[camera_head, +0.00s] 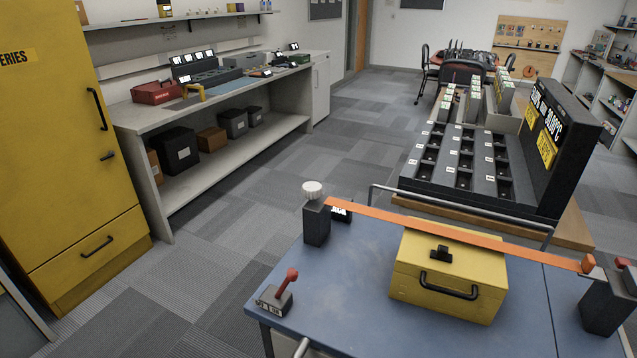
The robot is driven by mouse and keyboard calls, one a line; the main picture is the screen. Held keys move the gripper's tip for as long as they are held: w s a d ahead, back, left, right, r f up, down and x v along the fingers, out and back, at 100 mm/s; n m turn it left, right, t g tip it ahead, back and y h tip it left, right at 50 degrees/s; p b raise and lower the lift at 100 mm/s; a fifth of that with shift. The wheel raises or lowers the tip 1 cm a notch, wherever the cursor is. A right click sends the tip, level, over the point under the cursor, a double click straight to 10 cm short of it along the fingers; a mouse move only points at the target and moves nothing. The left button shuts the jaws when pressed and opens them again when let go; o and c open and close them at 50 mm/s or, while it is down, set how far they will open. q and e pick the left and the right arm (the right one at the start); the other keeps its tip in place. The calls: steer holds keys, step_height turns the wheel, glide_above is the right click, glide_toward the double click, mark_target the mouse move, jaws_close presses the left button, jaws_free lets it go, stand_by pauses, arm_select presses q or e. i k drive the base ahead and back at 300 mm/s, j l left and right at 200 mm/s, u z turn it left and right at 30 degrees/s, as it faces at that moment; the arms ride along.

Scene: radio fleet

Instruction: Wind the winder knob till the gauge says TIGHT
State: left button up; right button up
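The white, ribbed winder knob (313,189) sits on top of a black post (316,222) at the far left corner of the blue cart top. An orange strap (440,229) runs from beside this post, over a yellow case (450,269), to a second black post (608,303) at the right. Neither of my grippers shows in the head view.
A red lever on a black base (275,297) stands at the cart's near left. A metal rail (460,210) edges the cart's far side. Beyond it is a black rack (470,160) of slots. A yellow cabinet (65,150) stands left. Carpet is clear between cart and workbench (140,113).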

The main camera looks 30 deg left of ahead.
mark_target(309, 190)
steer(key=j+z, duration=0.2)
steer(key=j, duration=0.2)
steer(key=j+z, duration=0.25)
steer(key=j, duration=0.2)
steer(key=k+j+z, duration=0.2)
steer(key=j, duration=0.15)
steer(key=j+z, duration=0.25)
steer(key=j, duration=0.2)
steer(key=k, duration=0.05)
